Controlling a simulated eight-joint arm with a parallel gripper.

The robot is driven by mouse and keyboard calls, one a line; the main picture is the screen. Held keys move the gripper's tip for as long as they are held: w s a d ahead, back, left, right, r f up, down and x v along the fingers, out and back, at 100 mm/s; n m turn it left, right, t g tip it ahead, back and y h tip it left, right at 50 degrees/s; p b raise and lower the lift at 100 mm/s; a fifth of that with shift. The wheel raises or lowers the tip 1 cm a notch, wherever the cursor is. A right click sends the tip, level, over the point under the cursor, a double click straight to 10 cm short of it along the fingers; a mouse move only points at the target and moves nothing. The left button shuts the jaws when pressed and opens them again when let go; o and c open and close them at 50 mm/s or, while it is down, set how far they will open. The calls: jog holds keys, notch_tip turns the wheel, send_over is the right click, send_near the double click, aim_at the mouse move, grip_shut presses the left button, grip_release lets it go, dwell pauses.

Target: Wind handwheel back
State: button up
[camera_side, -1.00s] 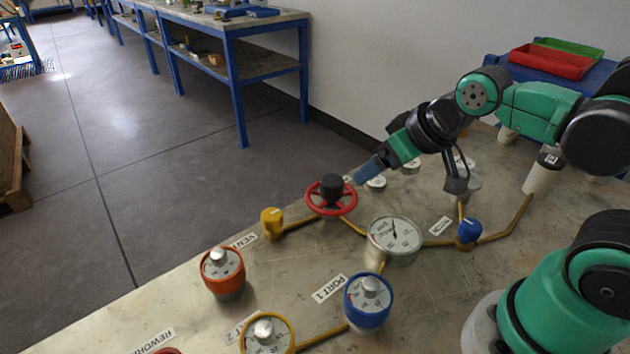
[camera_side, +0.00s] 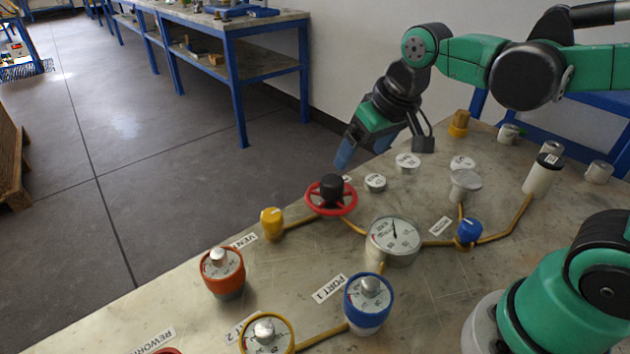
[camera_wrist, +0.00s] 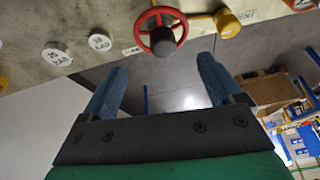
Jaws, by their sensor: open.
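The red handwheel (camera_side: 331,197) with a black hub knob lies on the bench among the yellow pipes, near the bench's far edge. It also shows in the wrist view at the top centre (camera_wrist: 161,30). My gripper (camera_side: 343,158) is above and just behind the handwheel in the side view, tilted downward and apart from it. In the wrist view its two blue fingers (camera_wrist: 158,85) are spread with nothing between them, and the wheel lies beyond their tips. The side view does not show the gap between the fingers.
A yellow valve knob (camera_side: 271,222) stands left of the wheel, and a pressure gauge (camera_side: 393,240) right of it. Small round weights (camera_side: 375,183) lie behind. Orange (camera_side: 222,271) and blue (camera_side: 368,302) flanged vessels stand in front. Open floor lies beyond the bench edge.

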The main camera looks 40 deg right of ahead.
aim_at(332, 180)
jog(key=w+f+g, duration=0.1)
jog(key=w, duration=0.1)
jog(key=w+f+m+g, duration=0.1)
jog(key=w, duration=0.1)
jog(key=w+f+g, duration=0.1)
jog(key=w+g, duration=0.1)
jog(key=shift+f+m, duration=0.3)
jog(key=shift+f, duration=0.05)
jog(key=shift+w+f, duration=0.15)
jog(key=shift+f, duration=3.05)
jog(key=c, duration=1.3)
